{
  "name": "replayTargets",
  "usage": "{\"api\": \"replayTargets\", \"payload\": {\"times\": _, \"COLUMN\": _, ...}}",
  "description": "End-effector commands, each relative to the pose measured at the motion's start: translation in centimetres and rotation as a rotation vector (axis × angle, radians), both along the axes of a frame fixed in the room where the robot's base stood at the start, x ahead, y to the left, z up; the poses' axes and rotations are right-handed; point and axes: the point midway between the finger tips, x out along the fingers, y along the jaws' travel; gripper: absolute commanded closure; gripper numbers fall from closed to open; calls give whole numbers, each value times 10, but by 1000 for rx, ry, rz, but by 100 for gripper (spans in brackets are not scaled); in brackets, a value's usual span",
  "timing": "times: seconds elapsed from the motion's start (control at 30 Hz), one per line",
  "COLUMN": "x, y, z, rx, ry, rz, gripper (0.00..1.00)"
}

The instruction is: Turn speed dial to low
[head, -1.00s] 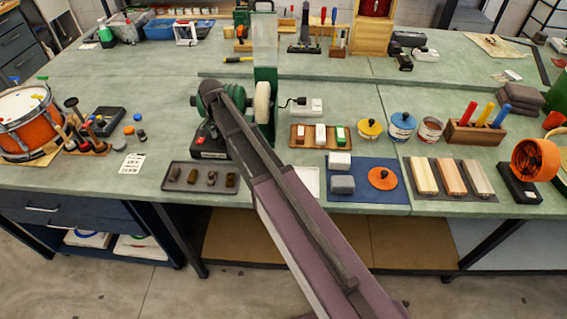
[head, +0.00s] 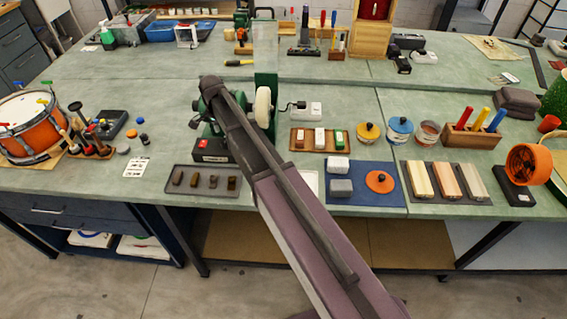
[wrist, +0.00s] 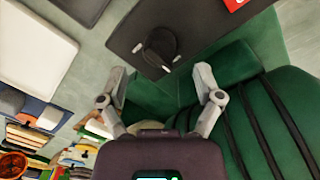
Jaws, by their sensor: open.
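The speed dial (wrist: 162,46) is a dark round knob on a black control box (wrist: 195,30) in the wrist view, with small pale marks beside it. I cannot tell which mark it points at. My gripper (wrist: 161,82) is open and empty. Its two grey fingertips are spread on either side, apart from the dial, which shows beyond them between their lines. In the head view the black box (head: 212,150) with a red label stands in front of the green machine (head: 266,88) with a pale wheel (head: 262,107). My arm hides the dial and most of my gripper there.
The green machine body (wrist: 265,110) fills the right of the wrist view, close to the right finger. A dark tray with small blocks (head: 204,181) lies in front of the box. A drum (head: 30,125) stands at left, and a blue mat (head: 345,202) lies at right.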

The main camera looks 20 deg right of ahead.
Motion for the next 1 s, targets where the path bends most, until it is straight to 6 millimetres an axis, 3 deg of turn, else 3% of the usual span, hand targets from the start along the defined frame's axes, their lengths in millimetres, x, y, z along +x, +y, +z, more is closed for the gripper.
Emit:
{"api": "replayTargets", "payload": {"times": 0.03, "x": 0, "y": 0, "z": 9, "rx": 0, "ry": 0, "rz": 0, "gripper": 16}}
{"api": "replayTargets", "payload": {"times": 1.0, "x": 4, "y": 2, "z": 90, "rx": 0, "ry": 0, "rz": 1, "gripper": 16}}
